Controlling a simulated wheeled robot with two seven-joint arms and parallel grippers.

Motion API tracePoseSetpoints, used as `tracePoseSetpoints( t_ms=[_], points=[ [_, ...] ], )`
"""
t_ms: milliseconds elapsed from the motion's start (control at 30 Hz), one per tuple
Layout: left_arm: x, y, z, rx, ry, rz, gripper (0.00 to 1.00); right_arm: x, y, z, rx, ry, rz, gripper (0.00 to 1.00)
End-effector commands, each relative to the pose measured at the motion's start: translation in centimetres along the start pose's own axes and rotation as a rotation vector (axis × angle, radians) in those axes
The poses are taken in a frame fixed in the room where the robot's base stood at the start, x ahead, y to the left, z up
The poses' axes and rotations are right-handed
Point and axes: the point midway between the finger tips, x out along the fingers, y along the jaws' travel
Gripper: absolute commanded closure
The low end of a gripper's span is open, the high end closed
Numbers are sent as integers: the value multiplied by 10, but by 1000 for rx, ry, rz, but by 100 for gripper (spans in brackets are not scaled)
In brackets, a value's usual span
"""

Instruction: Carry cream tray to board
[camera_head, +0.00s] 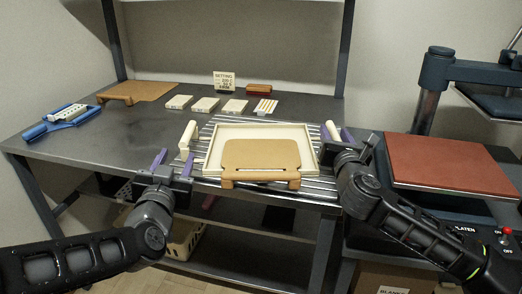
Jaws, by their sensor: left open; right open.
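The cream tray (308,138) lies on a slatted metal rack (210,129) at the table's front edge. A tan board with a raised front handle (261,155) lies inside the tray and overhangs its front rim. My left gripper (172,160) is open, with purple fingers, just left of the tray's front left corner. My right gripper (347,137) is open beside the tray's right side. Neither gripper clearly touches the tray. A cream handle (187,138) stands at the tray's left and another (332,130) at its right. A second tan board (148,90) lies at the back left.
Several cream blocks (206,104) lie in a row behind the tray, with a small sign (224,81) and a brown block (259,88) further back. A blue tool (62,120) lies at the left. A press with a red pad (440,161) stands at the right. The left-centre table is clear.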

Motion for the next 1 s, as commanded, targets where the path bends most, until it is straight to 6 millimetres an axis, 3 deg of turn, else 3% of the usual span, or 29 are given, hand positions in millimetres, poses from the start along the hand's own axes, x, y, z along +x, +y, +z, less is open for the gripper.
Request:
tracePoseSetpoints(
  t_ms=[167,600,767,1000],
  points=[
    [0,0,0,0,0,0,54,-20,0,0,-2,0,1,58],
    [0,0,0,0,0,0,54,-104,0,0,0,0,1,58],
    [0,0,0,0,0,0,54,-116,0,0,-1,0,-1,58],
    [0,0,0,0,0,0,54,-117,0,0,-1,0,0,58]
  ],
)
